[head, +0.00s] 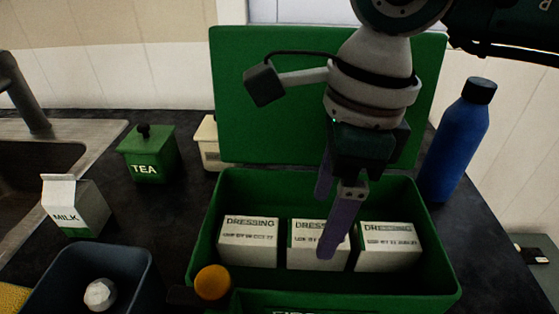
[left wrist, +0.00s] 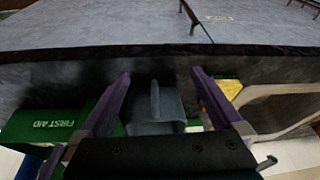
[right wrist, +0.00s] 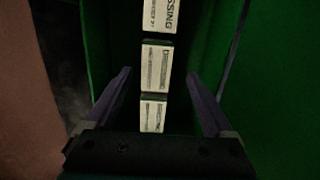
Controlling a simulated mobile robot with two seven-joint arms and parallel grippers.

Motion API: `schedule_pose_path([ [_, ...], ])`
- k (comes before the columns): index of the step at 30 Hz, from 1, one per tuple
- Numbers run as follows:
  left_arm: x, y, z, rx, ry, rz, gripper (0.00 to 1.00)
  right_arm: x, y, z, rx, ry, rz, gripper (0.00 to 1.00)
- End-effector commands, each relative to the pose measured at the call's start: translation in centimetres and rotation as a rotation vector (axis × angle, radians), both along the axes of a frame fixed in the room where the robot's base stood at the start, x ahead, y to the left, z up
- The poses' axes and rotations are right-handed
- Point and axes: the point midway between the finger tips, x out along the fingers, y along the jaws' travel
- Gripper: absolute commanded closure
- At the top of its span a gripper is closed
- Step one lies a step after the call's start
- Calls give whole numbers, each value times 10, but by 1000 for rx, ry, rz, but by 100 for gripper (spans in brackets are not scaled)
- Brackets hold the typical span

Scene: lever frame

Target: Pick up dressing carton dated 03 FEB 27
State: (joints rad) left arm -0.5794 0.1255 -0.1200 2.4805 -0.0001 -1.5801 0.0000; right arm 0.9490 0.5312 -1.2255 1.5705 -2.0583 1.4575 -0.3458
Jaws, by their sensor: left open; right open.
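Three white dressing cartons stand in a row in the open green first aid box (head: 330,300): left (head: 248,243), middle (head: 303,257) and right (head: 388,247). Their small print is too blurred for me to read any date. My right gripper (head: 327,222) is open and empty, pointing down over the middle carton and partly hiding it. The right wrist view shows the cartons in a line between its spread fingers, the middle one (right wrist: 156,68) near the centre. My left gripper (left wrist: 163,78) is open and empty, apart from the cartons.
The raised green lid (head: 270,100) stands behind the box. A blue bottle (head: 460,140) is at right. A tea tin (head: 147,155), milk carton (head: 75,207) and sink (head: 50,160) are at left. A dark bin (head: 130,262) and an orange round knob (head: 213,282) are in front.

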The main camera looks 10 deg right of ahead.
Motion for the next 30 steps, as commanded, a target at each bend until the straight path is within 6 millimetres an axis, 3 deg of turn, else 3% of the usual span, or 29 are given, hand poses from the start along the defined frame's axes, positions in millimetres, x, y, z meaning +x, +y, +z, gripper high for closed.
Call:
schedule_pose_path([
  [10,0,-2,7,-8,0,5,0,-5,7,-47,2,3,0,12],
  [19,0,-3,7,-11,1,7,0,-4,7,-54,3,1,1,12],
  [30,0,-2,6,-6,2,4,0,-4,7,-53,3,0,1,53],
])
